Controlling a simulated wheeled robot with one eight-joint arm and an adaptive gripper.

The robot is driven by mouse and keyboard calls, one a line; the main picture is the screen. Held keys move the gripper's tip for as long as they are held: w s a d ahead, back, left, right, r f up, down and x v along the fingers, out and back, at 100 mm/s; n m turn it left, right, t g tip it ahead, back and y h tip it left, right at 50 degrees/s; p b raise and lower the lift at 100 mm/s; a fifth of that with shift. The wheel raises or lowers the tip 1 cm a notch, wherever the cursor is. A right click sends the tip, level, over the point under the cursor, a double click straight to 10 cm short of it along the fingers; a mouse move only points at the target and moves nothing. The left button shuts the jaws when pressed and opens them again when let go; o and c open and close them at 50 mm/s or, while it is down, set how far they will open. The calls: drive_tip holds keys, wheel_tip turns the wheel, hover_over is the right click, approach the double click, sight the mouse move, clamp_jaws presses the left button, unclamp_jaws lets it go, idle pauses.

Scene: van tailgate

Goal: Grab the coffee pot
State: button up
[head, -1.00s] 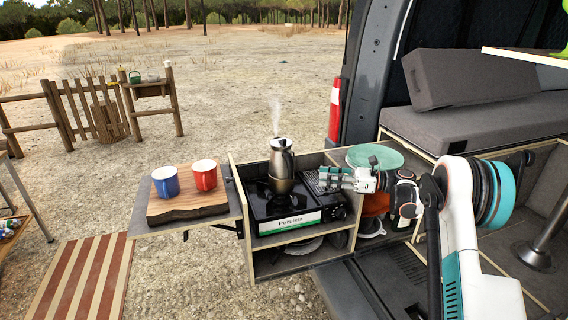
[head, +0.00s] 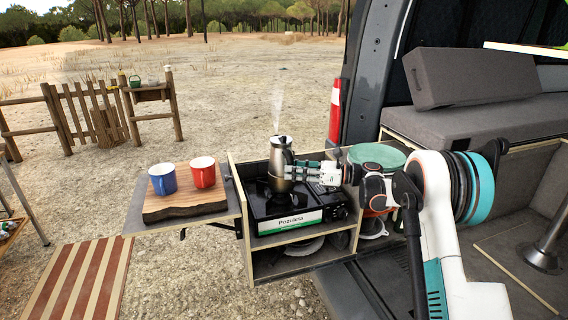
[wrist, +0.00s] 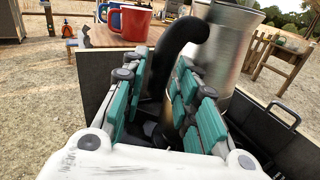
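The coffee pot (head: 280,152) is a steaming metal pot standing upright on the black camping stove (head: 262,209). My gripper (head: 291,172) is at the pot's right side, level with its body. In the wrist view the gripper (wrist: 160,85) is open, with teal-padded fingers on either side of the pot's black handle (wrist: 183,40). The right finger lies between the handle and the metal pot body (wrist: 230,45). A gap shows between the fingers, and the handle does not look clamped. The handle's lower end is partly hidden by the fingers.
A blue mug (head: 163,179) and a red mug (head: 203,172) stand on a wooden board (head: 185,205) left of the stove. A round green lid or plate (head: 377,155) lies to the right, behind my arm. Wooden box walls surround the stove.

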drive_tip(key=shift+c, duration=0.4)
clamp_jaws()
drive_tip(key=shift+r, duration=0.1)
